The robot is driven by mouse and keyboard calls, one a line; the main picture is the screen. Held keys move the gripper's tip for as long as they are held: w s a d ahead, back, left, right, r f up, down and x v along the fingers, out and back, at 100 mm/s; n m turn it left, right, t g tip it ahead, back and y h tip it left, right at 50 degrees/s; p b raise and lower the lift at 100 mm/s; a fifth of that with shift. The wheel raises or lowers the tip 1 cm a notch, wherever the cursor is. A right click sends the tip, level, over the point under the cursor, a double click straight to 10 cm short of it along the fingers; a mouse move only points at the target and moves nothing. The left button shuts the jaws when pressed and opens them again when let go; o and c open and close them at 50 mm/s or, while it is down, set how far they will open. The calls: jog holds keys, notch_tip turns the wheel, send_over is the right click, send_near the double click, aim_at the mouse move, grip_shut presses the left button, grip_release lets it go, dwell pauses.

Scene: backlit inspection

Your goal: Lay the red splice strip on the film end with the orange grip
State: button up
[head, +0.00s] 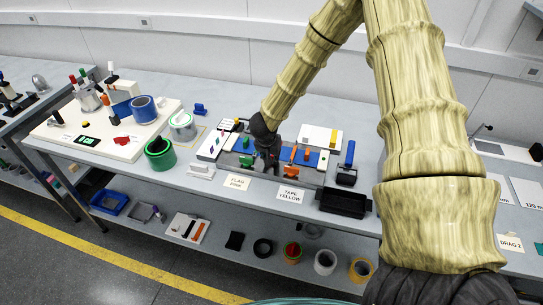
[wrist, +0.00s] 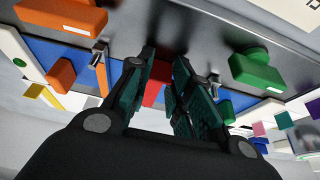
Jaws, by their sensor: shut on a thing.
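My gripper (head: 266,157) is over the splicing station in the middle of the bench. In the wrist view my gripper (wrist: 165,62) is shut on the red splice strip (wrist: 156,84), which shows between the dark green fingers. The fingers hide part of it. Orange grips (head: 291,171) sit on the right side of the station, and on the left in the wrist view (wrist: 75,73). Green grips (head: 246,161) sit on the opposite side, right in the wrist view (wrist: 257,72). A blue surface (wrist: 118,68) lies between them. I cannot tell whether the strip touches it.
A black tray (head: 344,203) and a black-and-blue tool (head: 347,165) stand to the right. A white-and-yellow box (head: 320,138) is behind. Labels (head: 291,194) lie along the front edge. Green (head: 160,153) and blue (head: 144,109) tape rolls are at left.

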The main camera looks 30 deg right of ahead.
jog(key=o, duration=0.7)
jog(key=shift+o, duration=0.2)
jog(key=v, duration=1.2)
dwell(0.5)
